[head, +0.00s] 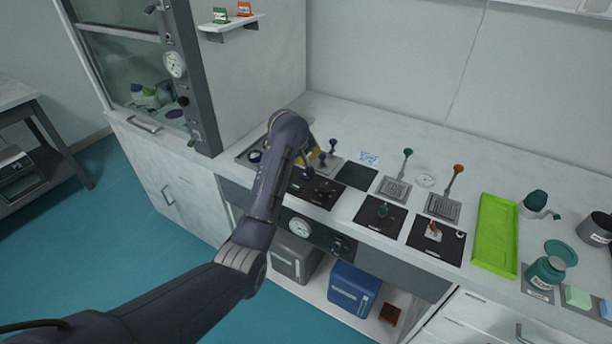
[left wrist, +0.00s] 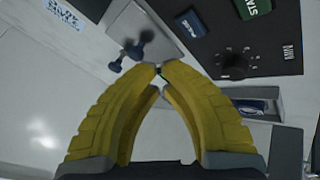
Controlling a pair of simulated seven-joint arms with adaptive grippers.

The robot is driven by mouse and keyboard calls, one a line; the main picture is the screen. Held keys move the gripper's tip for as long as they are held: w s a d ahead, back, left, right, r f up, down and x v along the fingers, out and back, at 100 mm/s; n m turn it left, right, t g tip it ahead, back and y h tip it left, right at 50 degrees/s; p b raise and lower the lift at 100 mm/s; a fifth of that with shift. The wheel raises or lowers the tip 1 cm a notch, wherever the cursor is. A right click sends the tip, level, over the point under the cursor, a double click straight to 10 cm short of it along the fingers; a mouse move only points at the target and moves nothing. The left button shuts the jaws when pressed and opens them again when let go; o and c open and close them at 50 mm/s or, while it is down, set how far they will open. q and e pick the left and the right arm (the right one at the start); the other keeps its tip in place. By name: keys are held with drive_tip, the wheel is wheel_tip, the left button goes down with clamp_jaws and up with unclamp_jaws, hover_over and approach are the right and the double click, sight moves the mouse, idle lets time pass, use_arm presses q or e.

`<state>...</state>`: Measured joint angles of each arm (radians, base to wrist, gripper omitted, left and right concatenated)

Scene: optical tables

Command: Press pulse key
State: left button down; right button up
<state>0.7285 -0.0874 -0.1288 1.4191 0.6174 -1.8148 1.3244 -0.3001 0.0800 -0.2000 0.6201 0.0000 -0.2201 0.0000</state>
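A blue key (left wrist: 194,23) with small white lettering, which I take for the pulse key, sits at the edge of a black panel in the left wrist view. A green key (left wrist: 252,8) marked START is beside it, cut by the frame edge. The black panel (head: 321,195) also shows in the head view, partly behind my left arm. My left gripper (left wrist: 161,71) has yellow fingers with their tips together and nothing visible between them. The tips appear below the blue key in the wrist view; the height gap is unclear. The left gripper (head: 314,154) is partly hidden in the head view.
Blue-knobbed levers (left wrist: 146,38) stand on a metal plate beside the panel, close to the fingertips. More black panels (head: 381,216), a green-knobbed lever (head: 407,154), an orange-knobbed lever (head: 458,169) and a green tray (head: 494,236) are to the right. A cabinet (head: 250,60) rises at the back left.

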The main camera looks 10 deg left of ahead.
use_arm(q)
drive_tip(key=shift+r, duration=0.8)
